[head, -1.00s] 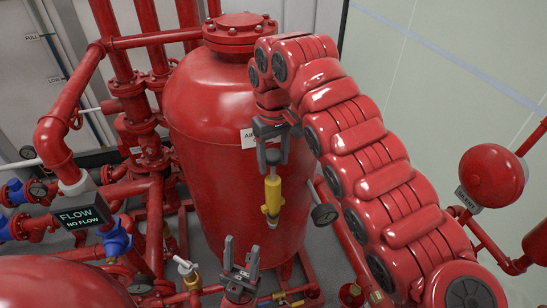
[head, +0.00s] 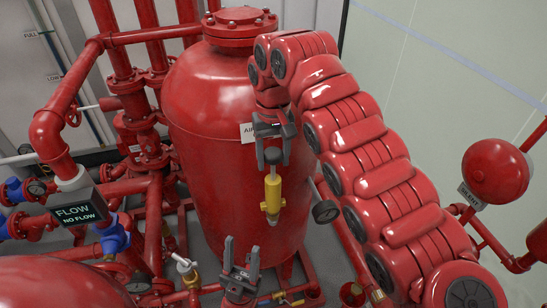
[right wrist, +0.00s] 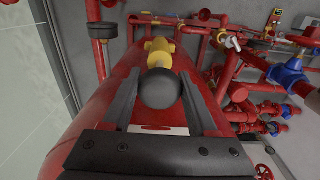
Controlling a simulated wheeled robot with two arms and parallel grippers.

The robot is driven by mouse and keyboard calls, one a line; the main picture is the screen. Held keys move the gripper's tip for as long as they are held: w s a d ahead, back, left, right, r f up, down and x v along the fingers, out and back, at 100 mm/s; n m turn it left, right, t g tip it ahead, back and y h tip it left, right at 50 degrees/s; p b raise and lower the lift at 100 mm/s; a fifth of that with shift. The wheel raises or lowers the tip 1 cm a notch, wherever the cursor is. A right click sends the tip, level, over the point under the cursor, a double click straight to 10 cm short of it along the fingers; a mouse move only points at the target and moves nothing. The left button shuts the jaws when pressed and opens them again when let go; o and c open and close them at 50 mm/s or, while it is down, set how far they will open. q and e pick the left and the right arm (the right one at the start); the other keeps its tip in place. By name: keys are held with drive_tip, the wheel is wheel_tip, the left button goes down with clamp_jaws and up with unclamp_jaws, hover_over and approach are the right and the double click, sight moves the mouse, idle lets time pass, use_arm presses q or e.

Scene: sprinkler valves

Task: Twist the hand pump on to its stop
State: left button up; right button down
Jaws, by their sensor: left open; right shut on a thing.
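The hand pump has a yellow body (head: 272,193) and a round black knob (right wrist: 160,89). It stands upright in front of the big red tank (head: 215,120). Its yellow body also shows beyond the knob in the right wrist view (right wrist: 165,54). My right gripper (head: 272,160) comes down from above and is shut on the black knob, with one finger on each side of it. How far the pump is turned, and its stop, cannot be told. My left gripper (head: 242,256) is open and empty, pointing up, below and a little left of the pump.
A pressure gauge (head: 325,211) sits close to the right of the pump. A white-handled valve (head: 184,266) is left of my left gripper. Red pipes and blue valves (head: 113,236) fill the left side. A red bell (head: 495,173) is at the right.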

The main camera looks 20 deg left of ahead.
drive_tip(key=shift+m, duration=1.6)
drive_tip(key=m, duration=0.3)
drive_tip(key=shift+a, duration=0.1)
drive_tip(key=shift+m, duration=0.3)
drive_tip(key=shift+m, duration=1.4)
